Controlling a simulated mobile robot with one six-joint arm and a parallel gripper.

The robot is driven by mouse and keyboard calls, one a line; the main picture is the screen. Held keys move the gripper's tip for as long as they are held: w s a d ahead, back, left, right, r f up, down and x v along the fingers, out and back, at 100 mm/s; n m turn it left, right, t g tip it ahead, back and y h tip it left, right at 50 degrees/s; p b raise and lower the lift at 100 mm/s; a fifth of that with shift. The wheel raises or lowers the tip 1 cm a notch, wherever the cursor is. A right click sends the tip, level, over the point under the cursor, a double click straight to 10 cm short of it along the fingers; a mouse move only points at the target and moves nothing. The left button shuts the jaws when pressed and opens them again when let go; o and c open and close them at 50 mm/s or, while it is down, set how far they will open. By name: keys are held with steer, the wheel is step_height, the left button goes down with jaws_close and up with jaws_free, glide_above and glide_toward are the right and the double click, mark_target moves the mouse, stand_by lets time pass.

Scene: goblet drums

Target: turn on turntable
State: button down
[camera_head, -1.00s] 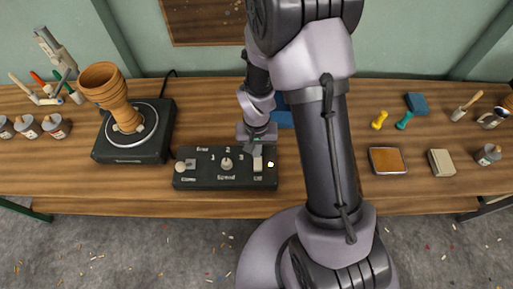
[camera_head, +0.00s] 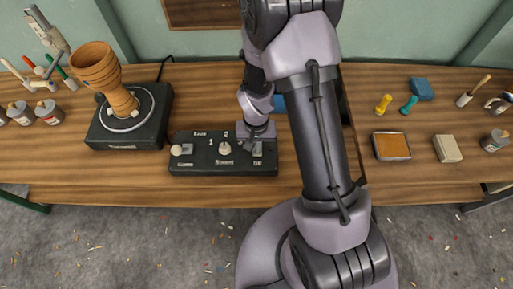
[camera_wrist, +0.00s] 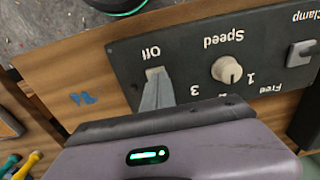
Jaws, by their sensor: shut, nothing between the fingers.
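The black turntable (camera_head: 128,122) sits at the left of the bench, with a tan goblet drum (camera_head: 98,68) leaning on it. A dark control box (camera_head: 205,164) lies in front, with a speed knob (camera_head: 225,149) in its middle and a clamp switch (camera_head: 177,150) at its left. My gripper (camera_head: 260,143) is shut and empty over the box's right end, hiding that part in the head view. In the wrist view, my shut fingertips (camera_wrist: 157,92) are at the pale switch (camera_wrist: 153,73) by the "Off" label. Whether they touch it is unclear.
Glaze jars (camera_head: 48,112) stand at the left edge. Yellow (camera_head: 383,104) and teal (camera_head: 409,104) small tools, a blue block (camera_head: 422,89), an orange pad (camera_head: 391,146) and a pale block (camera_head: 447,149) lie at the right. The bench's front edge is close to the box.

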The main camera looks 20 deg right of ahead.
steer(key=shift+s+f, duration=0.4)
steer(key=shift+s, duration=0.1)
steer(key=shift+w, duration=0.1)
steer(key=shift+w+d+r, duration=0.1)
steer(key=shift+w+r, duration=0.1)
steer(key=shift+w, duration=0.45)
steer(key=shift+w+r+p, duration=0.1)
steer(key=shift+r+p, duration=0.05)
steer(key=shift+p, duration=0.15)
steer(key=r+p, duration=0.2)
steer(key=shift+w+d+r, duration=0.15)
steer(key=shift+w+r, duration=0.2)
steer(key=shift+r, duration=0.05)
step_height(320, 180, up, 11)
steer(key=s+p, duration=0.1)
steer(key=p, duration=0.4)
steer(key=shift+a+r, duration=0.2)
steer(key=shift+a, duration=0.05)
